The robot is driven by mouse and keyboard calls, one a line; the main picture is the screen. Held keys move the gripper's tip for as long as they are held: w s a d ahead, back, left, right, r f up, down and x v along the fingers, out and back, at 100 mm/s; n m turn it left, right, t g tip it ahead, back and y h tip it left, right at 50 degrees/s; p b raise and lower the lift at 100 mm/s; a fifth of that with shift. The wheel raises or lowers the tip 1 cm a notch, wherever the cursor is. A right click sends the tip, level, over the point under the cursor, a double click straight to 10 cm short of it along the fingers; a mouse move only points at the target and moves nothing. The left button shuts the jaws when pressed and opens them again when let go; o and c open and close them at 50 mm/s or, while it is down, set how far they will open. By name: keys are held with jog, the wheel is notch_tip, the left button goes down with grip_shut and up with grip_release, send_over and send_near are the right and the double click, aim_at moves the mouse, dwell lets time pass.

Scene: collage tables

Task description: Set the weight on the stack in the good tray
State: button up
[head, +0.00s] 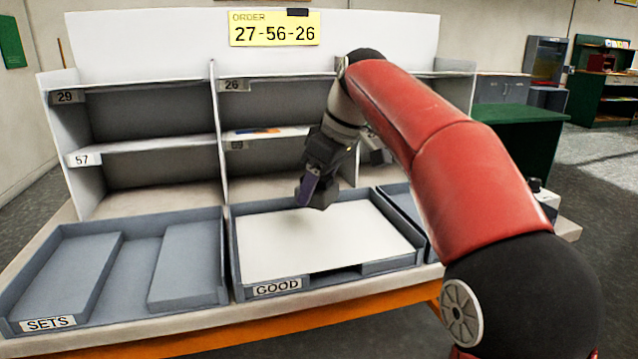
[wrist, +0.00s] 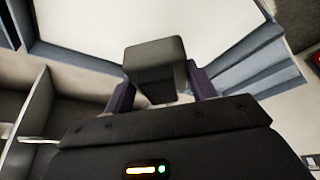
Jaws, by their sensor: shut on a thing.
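My gripper (head: 312,192) is above the back part of the good tray (head: 275,288). In the wrist view my gripper (wrist: 160,92) is shut on a dark grey block, the weight (wrist: 155,58), with a purple finger on each side. In the head view the weight (head: 325,196) is a dark shape partly hidden by the finger. A white stack of sheets (head: 320,240) lies in the good tray and also fills the top of the wrist view (wrist: 220,25). I cannot tell whether the weight touches the stack.
The sets tray (head: 120,312) on the left shows no sheets. Another grey tray (head: 402,200) is on the right, partly behind my arm. Shelves with number tags (head: 150,145) stand behind the trays. An order card (head: 274,28) reads 27-56-26.

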aim_at(318, 233)
jog(key=shift+f+b, duration=3.15)
jog(key=shift+b, duration=0.2)
jog(key=o, duration=1.5)
